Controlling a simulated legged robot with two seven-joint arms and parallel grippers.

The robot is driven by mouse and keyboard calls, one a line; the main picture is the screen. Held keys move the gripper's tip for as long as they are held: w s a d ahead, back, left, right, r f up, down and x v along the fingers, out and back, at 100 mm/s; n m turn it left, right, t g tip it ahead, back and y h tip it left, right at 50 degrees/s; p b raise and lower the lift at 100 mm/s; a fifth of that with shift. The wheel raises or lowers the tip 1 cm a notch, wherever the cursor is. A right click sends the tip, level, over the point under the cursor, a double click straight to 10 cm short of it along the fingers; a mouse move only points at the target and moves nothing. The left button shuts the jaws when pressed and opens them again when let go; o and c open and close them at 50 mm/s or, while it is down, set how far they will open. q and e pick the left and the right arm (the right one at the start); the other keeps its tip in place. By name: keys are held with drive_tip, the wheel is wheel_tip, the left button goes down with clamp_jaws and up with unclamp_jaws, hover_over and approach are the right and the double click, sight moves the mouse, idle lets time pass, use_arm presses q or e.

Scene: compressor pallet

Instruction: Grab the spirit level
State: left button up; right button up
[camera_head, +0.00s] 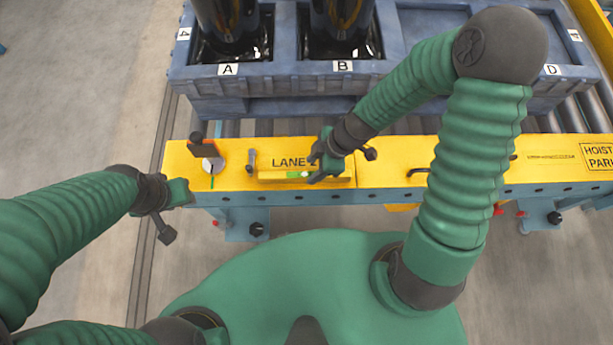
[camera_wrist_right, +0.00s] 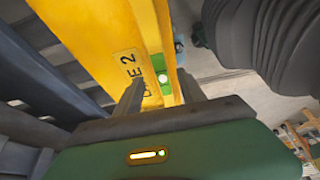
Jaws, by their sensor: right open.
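The spirit level (camera_head: 275,178) is a yellow bar with a green vial. It lies along the front of the yellow rail, by the LANE 2 lettering, in the head view. In the right wrist view its green vial part (camera_wrist_right: 160,68) shows just beyond the fingers. My right gripper (camera_head: 317,168) is open, with its fingers over the level and hiding part of it. In the right wrist view the right gripper (camera_wrist_right: 161,92) has its fingers on either side of the level's yellow body; contact cannot be told. My left gripper (camera_head: 183,192) is left of the level, apart from it, its jaws unclear.
The yellow rail (camera_head: 385,173) runs across the front of a roller conveyor. A blue pallet (camera_head: 290,78) with dark cylinders in its bays A and B stands behind it. A small post with a round plate (camera_head: 213,165) and a handle (camera_head: 251,161) stand left of the level.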

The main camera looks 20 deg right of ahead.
sight(305, 174)
drive_tip(key=a+f, duration=0.1)
drive_tip(key=a+f+b, duration=0.1)
drive_tip(key=a+f, duration=0.1)
drive_tip(key=f, duration=0.1)
drive_tip(key=shift+w+a+b, duration=0.1)
drive_tip(key=shift+w+b, duration=0.15)
drive_tip(key=shift+b, duration=0.05)
drive_tip(key=shift+d, duration=0.45)
drive_tip(key=shift+c, duration=1.5)
use_arm(q)
drive_tip(key=shift+a+f, duration=0.25)
drive_tip(key=shift+f, duration=0.3)
drive_tip(key=shift+a+f, duration=0.2)
drive_tip(key=shift+f, duration=0.3)
use_arm(e)
drive_tip(key=shift+a, duration=0.2)
clamp_jaws()
